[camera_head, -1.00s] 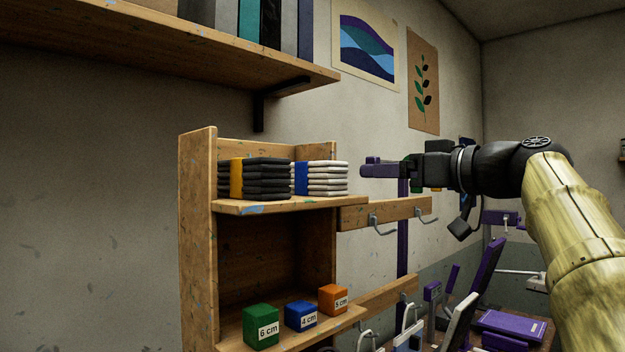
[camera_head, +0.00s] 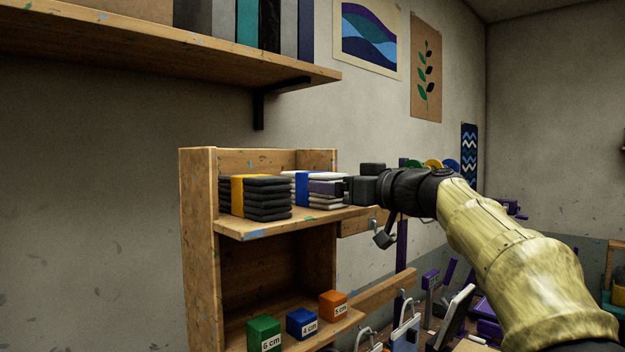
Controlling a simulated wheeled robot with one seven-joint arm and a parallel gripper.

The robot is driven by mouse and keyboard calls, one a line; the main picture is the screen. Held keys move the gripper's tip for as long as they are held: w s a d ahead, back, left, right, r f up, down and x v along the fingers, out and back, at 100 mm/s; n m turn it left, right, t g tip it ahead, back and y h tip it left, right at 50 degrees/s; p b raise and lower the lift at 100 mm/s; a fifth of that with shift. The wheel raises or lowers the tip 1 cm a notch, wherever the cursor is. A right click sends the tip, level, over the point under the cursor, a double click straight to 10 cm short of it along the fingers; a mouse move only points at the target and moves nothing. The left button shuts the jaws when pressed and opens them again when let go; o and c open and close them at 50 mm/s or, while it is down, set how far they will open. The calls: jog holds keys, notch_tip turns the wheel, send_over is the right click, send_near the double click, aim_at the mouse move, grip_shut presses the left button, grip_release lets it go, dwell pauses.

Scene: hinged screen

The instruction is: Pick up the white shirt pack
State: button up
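The white shirt pack (camera_head: 301,182), a stack of white folds with a blue band, lies on the upper shelf of the wooden unit at its right end. My gripper (camera_head: 322,187) reaches in from the right.
A black shirt pack (camera_head: 266,198) with a yellow band lies just left of the white one. Green (camera_head: 264,333), blue (camera_head: 301,323) and orange (camera_head: 333,304) cubes stand on the lower shelf. A wall shelf (camera_head: 170,50) hangs above. A hook rail (camera_head: 357,222) is at the right.

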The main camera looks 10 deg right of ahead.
aim_at(301, 197)
dwell(0.3)
jog(key=shift+w+a+r+p, duration=0.3)
jog(key=shift+w+p, duration=0.2)
jog(key=shift+p, duration=0.35)
jog(key=shift+w+a+p, duration=0.3)
jog(key=shift+w+p, duration=0.4)
jog(key=shift+p, duration=0.15)
jog(key=shift+p+x, duration=0.8)
jog(key=shift+x, duration=0.05)
jog(key=shift+w+a+f, duration=0.2)
jog(key=shift+w+a, duration=0.05)
jog(key=shift+w, duration=0.15)
jog(key=c, duration=1.2)
jog(key=shift+r, duration=0.15)
